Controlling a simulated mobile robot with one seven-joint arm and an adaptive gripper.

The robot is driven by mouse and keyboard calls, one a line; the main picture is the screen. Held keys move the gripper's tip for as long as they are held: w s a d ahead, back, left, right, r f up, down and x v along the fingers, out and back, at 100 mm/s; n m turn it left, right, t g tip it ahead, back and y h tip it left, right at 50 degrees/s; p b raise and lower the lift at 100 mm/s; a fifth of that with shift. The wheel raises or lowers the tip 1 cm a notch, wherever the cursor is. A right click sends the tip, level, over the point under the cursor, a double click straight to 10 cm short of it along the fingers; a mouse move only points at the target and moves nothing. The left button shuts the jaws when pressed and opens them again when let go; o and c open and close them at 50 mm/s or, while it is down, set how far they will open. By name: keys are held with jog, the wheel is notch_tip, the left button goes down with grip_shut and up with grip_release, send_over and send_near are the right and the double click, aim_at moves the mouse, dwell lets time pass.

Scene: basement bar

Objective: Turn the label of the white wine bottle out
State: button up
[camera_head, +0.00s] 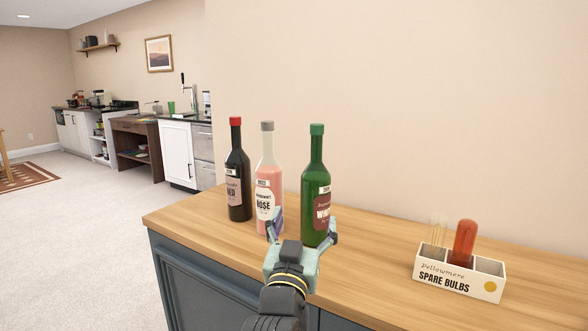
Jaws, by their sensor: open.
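The white wine bottle (316,182) is green glass with a green cap and stands upright on the wooden counter top (376,268). Its maroon label (323,204) faces partly to the right, so only the start of the word shows. My gripper (304,228) is open low in front of this bottle. Its left finger overlaps the rosé bottle in the picture, and its right finger shows by the green bottle's lower right side. I cannot tell whether either finger touches glass.
The pink rosé bottle (267,176) stands just left of the green one, and the dark red wine bottle (237,170) stands further left. Their labels face forward. A white spare bulbs box (458,279) holding bulbs stands at the right. Counter between it and the bottles is clear.

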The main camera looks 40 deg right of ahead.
aim_at(316, 179)
jog(key=shift+p+x, duration=1.55)
jog(key=shift+x, duration=6.4)
jog(key=shift+c, duration=0.4)
jog(key=c, duration=1)
jog(key=shift+w+a+f+m+g+h+b, duration=0.1)
jog(key=shift+m+g+h+b, duration=0.2)
jog(key=shift+g+h, duration=0.15)
jog(key=shift+m+g+h+b, duration=0.85)
jog(key=shift+m+g+h, duration=0.25)
jog(key=shift+g, duration=0.55)
jog(key=shift+m+g+h+b, duration=0.5)
jog(key=shift+m+g+b, duration=0.35)
jog(key=shift+g, duration=0.6)
jog(key=shift+m+g+h+b, duration=0.45)
jog(key=shift+m+g+b, duration=0.4)
jog(key=shift+g, duration=0.6)
